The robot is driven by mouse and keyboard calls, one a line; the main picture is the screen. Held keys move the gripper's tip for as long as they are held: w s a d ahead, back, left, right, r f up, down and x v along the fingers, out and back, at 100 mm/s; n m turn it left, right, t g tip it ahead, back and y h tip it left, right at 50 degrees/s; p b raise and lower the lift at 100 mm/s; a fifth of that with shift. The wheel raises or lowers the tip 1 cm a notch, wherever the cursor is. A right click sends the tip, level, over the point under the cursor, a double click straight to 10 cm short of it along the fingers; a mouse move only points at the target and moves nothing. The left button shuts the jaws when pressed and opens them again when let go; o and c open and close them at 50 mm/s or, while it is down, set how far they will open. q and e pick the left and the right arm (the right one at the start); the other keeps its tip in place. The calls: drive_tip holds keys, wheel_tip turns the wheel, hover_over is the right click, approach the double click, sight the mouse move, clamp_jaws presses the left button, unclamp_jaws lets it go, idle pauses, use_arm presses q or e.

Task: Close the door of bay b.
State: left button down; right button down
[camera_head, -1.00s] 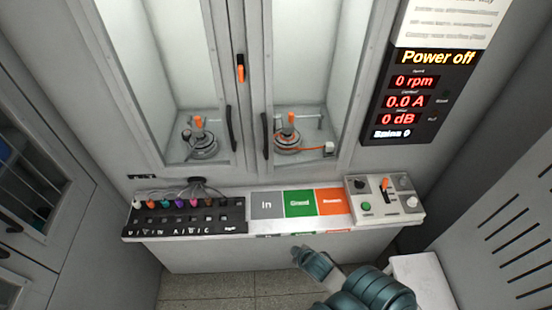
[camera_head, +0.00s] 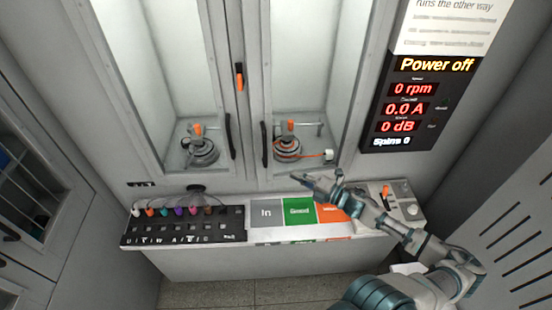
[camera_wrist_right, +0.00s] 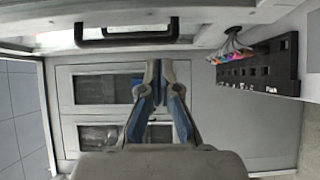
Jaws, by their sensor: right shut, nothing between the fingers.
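Two glass-fronted bays stand side by side, the left bay (camera_head: 150,75) and the right bay (camera_head: 315,70). No label I can read tells which is bay b. Black upright handles show on the left door (camera_head: 229,136) and the right door (camera_head: 264,143). I cannot tell from here whether either door is fully shut. Each bay holds a round motor with an orange top, the left motor (camera_head: 201,150) and the right motor (camera_head: 287,147). My right gripper (camera_head: 318,180) is shut and empty, below the right bay, above the shelf. In the wrist view its fingers (camera_wrist_right: 160,68) are below a black handle (camera_wrist_right: 126,33), apart from it.
A shelf carries a black terminal strip (camera_head: 183,226) with coloured plugs, grey, green and orange zones (camera_head: 298,211), and a control box (camera_head: 408,209) partly behind my arm. An orange-and-black latch (camera_head: 240,76) sits between the bays. A display (camera_head: 412,105) reads "Power off".

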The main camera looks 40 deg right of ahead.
sight(277, 150)
drive_tip(key=w+a, duration=0.1)
drive_tip(key=w, duration=1)
drive_tip(key=shift+w, duration=0.15)
drive_tip(key=shift+f, duration=0.1)
drive_tip(key=w, duration=0.1)
drive_tip(key=w+d+m+h, duration=0.1)
drive_tip(key=w+h, duration=0.1)
drive_tip(key=w, duration=0.1)
drive_tip(key=shift+w+d+m+t, duration=0.1)
drive_tip(key=shift+d+m+t, duration=0.2)
drive_tip(key=shift+d+t, duration=0.1)
drive_tip(key=shift+d+r+h, duration=0.15)
drive_tip(key=shift+r+h, duration=0.05)
drive_tip(key=shift+h, duration=0.1)
drive_tip(key=shift+r, duration=0.1)
